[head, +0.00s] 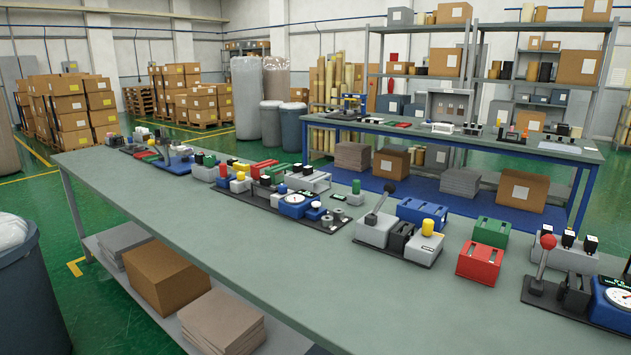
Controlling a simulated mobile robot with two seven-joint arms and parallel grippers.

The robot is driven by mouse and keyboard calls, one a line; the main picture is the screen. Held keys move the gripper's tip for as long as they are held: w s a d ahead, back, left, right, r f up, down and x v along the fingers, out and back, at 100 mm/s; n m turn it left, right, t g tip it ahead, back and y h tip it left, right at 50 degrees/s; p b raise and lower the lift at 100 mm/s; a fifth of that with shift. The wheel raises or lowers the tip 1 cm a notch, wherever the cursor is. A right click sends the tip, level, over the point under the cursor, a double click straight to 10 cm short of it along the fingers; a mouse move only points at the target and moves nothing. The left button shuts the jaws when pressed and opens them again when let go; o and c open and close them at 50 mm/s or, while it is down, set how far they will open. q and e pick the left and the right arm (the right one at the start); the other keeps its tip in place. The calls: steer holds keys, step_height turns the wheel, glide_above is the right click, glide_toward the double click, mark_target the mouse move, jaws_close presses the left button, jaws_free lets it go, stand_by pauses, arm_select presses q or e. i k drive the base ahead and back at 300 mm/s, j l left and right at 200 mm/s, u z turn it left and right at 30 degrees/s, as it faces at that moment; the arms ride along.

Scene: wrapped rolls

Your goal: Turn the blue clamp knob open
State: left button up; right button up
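A small blue knob (314,207) stands on the black fixture plate (330,238) in the middle of the long table. It is just right of a blue gauge box (294,204) with a round white dial. Another small blue-topped part (282,189) stands at the left of that gauge. I cannot tell which of these is the clamp knob, or whether it is turned open or closed. Neither of my grippers is in view.
The long grey-green table (200,215) has a clear front strip. A grey lever box (376,230), a red block (480,262), a green block (491,231) and a red-ball lever (547,242) stand to the right. A grey bin (28,290) is at the left.

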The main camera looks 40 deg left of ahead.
mark_target(282, 188)
steer(key=k+j+z, duration=0.1)
steer(key=j+z, duration=0.15)
steer(key=j, duration=0.15)
steer(key=k+j+z, duration=0.1)
steer(key=j+z, duration=0.15)
steer(key=k+j+z, duration=0.25)
steer(key=j, duration=0.2)
steer(key=j+z, duration=0.25)
steer(key=k+j, duration=0.3)
steer(key=j, duration=0.2)
steer(key=k+j+z, duration=0.1)
steer(key=k+j, duration=0.2)
steer(key=j, duration=0.2)
steer(key=k+j, duration=0.35)
steer(key=j+z, duration=0.05)
steer(key=j, duration=0.05)
